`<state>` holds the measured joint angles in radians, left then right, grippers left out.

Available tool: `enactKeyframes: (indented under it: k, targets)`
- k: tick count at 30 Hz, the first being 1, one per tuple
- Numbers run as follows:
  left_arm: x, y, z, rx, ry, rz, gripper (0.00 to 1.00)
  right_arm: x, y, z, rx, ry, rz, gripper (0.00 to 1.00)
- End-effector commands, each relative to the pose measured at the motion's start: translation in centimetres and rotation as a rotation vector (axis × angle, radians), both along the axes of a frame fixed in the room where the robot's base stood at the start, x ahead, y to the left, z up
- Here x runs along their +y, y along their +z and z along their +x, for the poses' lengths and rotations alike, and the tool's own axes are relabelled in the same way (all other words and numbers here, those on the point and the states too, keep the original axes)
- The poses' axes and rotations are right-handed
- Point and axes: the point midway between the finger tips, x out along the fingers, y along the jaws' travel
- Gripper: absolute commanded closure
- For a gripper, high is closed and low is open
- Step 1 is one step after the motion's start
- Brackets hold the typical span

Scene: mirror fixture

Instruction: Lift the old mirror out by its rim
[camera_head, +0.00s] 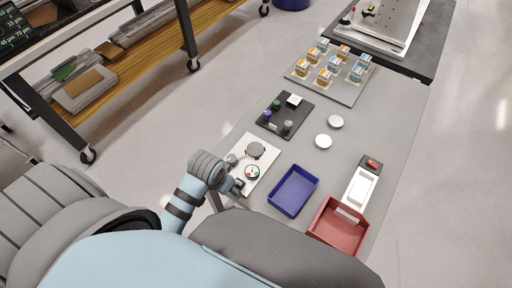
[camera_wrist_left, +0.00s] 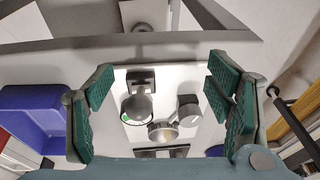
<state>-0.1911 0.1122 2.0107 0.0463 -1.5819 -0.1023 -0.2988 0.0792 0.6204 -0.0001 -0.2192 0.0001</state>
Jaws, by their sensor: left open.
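On a pale fixture plate (camera_head: 264,174) stand a round grey disc-shaped part (camera_head: 255,150), a dial with red and green marks (camera_head: 252,172) and a small silver knob (camera_head: 231,159). I cannot tell for sure which part is the old mirror; the grey disc looks most like it. My right gripper is out of view.
A blue tray (camera_head: 293,190) and a red bin (camera_head: 338,224) stand right of the plate. Two white discs (camera_head: 323,142) lie on the table. A black board (camera_head: 285,114) with small parts and a grey mat (camera_head: 335,86) with several little boxes lie farther back.

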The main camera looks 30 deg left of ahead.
Motion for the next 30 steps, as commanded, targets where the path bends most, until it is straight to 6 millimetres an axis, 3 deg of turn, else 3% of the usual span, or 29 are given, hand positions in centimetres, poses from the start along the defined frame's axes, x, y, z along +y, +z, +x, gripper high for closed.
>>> enactKeyframes:
  k: [5,9,12,15,17,24,30]
  targets:
    - [-0.2,2.4,6.7,0.042,-0.057,-0.015,0.27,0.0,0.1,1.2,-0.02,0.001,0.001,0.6]
    - [-0.5,6.2,12.0,0.082,-0.119,-0.036,0.27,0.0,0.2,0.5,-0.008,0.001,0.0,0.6]
    - [-0.8,9.5,15.0,0.107,-0.164,-0.051,0.27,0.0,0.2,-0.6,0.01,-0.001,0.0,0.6]
    - [-1.0,11.1,16.4,0.125,-0.193,-0.063,0.27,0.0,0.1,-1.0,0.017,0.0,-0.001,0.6]
    - [-1.1,10.6,16.7,0.131,-0.199,-0.064,0.27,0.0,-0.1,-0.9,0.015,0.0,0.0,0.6]
    - [-1.3,4.3,17.3,0.13,-0.199,-0.065,0.27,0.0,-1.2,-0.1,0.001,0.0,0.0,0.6]
    - [-1.4,1.6,17.6,0.128,-0.198,-0.064,0.27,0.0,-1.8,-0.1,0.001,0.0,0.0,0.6]
